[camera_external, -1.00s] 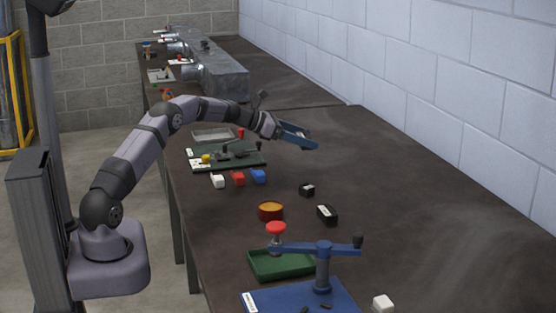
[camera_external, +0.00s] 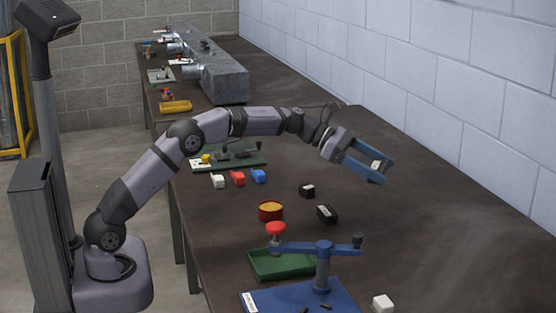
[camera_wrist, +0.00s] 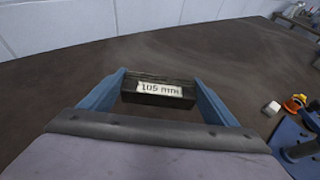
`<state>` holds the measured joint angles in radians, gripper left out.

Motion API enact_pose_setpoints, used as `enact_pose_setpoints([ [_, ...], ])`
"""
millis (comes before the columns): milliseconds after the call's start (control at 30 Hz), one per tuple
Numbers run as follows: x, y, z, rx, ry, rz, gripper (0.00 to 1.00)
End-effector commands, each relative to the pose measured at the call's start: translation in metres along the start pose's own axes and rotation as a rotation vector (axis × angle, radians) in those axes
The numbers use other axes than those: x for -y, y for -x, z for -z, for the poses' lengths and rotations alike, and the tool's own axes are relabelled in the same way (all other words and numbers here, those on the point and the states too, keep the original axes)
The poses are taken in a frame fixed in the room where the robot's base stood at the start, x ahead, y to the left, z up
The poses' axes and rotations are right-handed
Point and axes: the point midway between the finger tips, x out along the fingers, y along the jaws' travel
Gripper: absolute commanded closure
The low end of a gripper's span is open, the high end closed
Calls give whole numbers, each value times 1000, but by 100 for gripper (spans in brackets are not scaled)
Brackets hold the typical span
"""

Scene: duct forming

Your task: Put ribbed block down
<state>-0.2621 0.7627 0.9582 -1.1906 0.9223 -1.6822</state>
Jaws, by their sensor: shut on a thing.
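My gripper (camera_external: 367,168) is shut on a dark block with a white label reading "105 mm" (camera_wrist: 158,99), which I take as the ribbed block. In the wrist view it sits between the two blue fingers (camera_wrist: 159,98). Ribs cannot be made out at this size. In the external view only a small pale part of the block (camera_external: 376,165) shows between the fingers. My gripper is over the right side of the dark table (camera_external: 430,240), pointing down to the right. The block's height above the table is hard to tell.
Two black blocks (camera_external: 327,213) (camera_external: 307,190), a red-rimmed round pot (camera_external: 270,211), and white, red and blue blocks (camera_external: 238,178) lie left of my gripper. The right table side is clear.

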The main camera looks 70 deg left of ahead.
Motion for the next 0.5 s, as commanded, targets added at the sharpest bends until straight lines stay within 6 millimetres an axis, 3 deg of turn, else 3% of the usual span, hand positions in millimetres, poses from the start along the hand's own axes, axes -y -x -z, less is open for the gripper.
enact_pose_setpoints([
  [33, 22, -9, -4, 5, -16, 36, 60],
  [200, 82, -22, -5, 4, -66, 159, 60],
  [500, 147, -11, 32, 4, -153, 369, 60],
])
